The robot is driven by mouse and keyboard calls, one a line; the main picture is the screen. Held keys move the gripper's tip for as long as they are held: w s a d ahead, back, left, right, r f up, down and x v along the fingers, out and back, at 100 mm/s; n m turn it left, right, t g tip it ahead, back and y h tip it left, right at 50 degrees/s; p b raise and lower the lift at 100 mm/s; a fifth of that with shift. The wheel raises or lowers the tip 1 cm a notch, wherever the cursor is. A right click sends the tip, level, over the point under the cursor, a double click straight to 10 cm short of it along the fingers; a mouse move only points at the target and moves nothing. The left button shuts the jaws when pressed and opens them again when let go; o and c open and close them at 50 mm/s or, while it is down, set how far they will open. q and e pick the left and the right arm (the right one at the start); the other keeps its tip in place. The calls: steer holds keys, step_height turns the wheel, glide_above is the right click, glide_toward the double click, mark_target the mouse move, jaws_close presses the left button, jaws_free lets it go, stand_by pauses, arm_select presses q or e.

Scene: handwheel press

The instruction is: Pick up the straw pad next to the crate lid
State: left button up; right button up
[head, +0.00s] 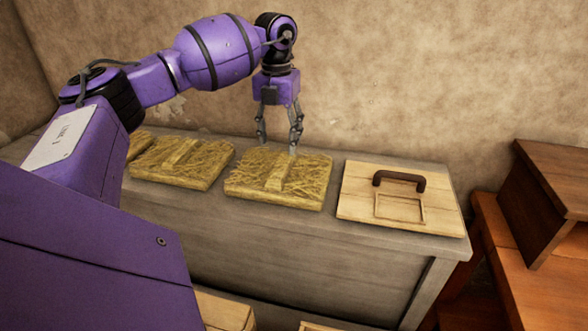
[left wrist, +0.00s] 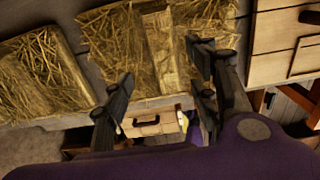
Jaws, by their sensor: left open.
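The straw pad (head: 308,184) beside the crate lid (head: 432,207) lies flat on the grey bench top, with a raised strip across its middle. My left gripper (head: 277,146) points down over the back edge of this pad, open and empty. In the left wrist view the pad (left wrist: 115,38) and its strip (left wrist: 160,50) show beyond the open fingers (left wrist: 161,68). The crate lid has a dark handle and lies to the right of the pad; part of it shows in the left wrist view (left wrist: 272,32). My right gripper is not in view.
Another straw pad (head: 205,180) lies left of this one, with part of a further one (head: 140,140) partly hidden by my arm. The wall (head: 400,90) rises close behind the bench. A brown wooden box (head: 535,195) stands at right. Crates sit low in front.

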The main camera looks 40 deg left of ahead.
mark_target(281, 165)
arm_select(q)
steer(key=shift+f, duration=0.6)
steer(key=shift+s+f, duration=0.5)
steer(key=shift+f, duration=0.05)
steer(key=shift+d+f, duration=0.1)
steer(key=shift+f, duration=0.25)
steer(key=f, duration=0.2)
steer(key=w+f+p, duration=0.1)
steer(key=shift+d+f, duration=0.2)
steer(key=shift+f, duration=0.2)
steer(key=shift+s+f, duration=0.1)
steer(key=shift+f, duration=0.05)
jaws_close()
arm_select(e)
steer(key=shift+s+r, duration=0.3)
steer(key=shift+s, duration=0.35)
